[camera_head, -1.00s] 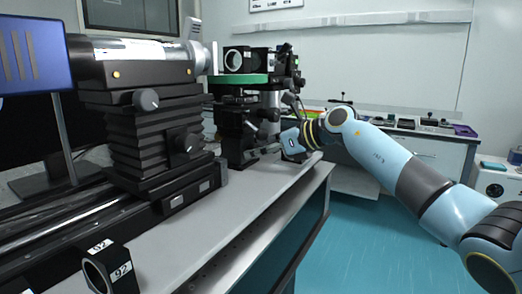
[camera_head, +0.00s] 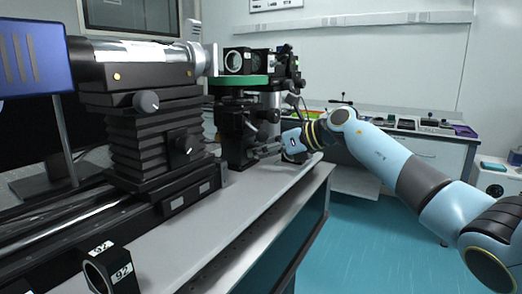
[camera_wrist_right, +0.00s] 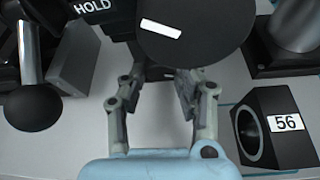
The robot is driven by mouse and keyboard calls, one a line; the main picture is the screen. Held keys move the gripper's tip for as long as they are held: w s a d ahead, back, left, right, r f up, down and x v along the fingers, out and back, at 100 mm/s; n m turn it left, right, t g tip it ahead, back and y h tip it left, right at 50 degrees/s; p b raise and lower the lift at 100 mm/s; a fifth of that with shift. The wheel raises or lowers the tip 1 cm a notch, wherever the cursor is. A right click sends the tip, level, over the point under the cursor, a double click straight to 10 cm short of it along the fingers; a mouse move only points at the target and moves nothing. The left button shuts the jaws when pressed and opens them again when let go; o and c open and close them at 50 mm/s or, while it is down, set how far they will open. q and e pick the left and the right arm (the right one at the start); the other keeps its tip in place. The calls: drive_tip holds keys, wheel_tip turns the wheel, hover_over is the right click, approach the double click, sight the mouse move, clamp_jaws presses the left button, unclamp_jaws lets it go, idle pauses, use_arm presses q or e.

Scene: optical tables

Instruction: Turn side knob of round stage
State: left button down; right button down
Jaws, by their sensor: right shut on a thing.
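The round stage (camera_head: 240,80) has a green rim and sits on a black post assembly in the middle of the head view. My right gripper (camera_head: 266,149) is low beside this assembly. In the wrist view the right gripper (camera_wrist_right: 155,84) has its fingers on either side of a dark part, the side knob (camera_wrist_right: 156,72), and is shut on it. A large black disc with a white mark (camera_wrist_right: 195,35) partly covers the contact. My left gripper is not in view.
A black ring mount marked 92 (camera_head: 108,270) stands in front; a block marked 56 (camera_wrist_right: 285,130) sits close to my right gripper.

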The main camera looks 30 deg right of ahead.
drive_tip(key=m+y, duration=0.1)
drive_tip(key=m, duration=0.1)
drive_tip(key=shift+d+m+g+y, duration=0.1)
drive_tip(key=shift+m+g+y, duration=0.3)
drive_tip(key=shift+f+m+y, duration=0.1)
drive_tip(key=shift+m+y, duration=0.6)
drive_tip(key=shift+m, duration=0.4)
drive_tip(key=shift+b, duration=0.3)
drive_tip(key=c, duration=1)
unclamp_jaws()
drive_tip(key=shift+d, duration=0.1)
drive_tip(key=v, duration=1.2)
drive_tip(key=shift+w, duration=0.2)
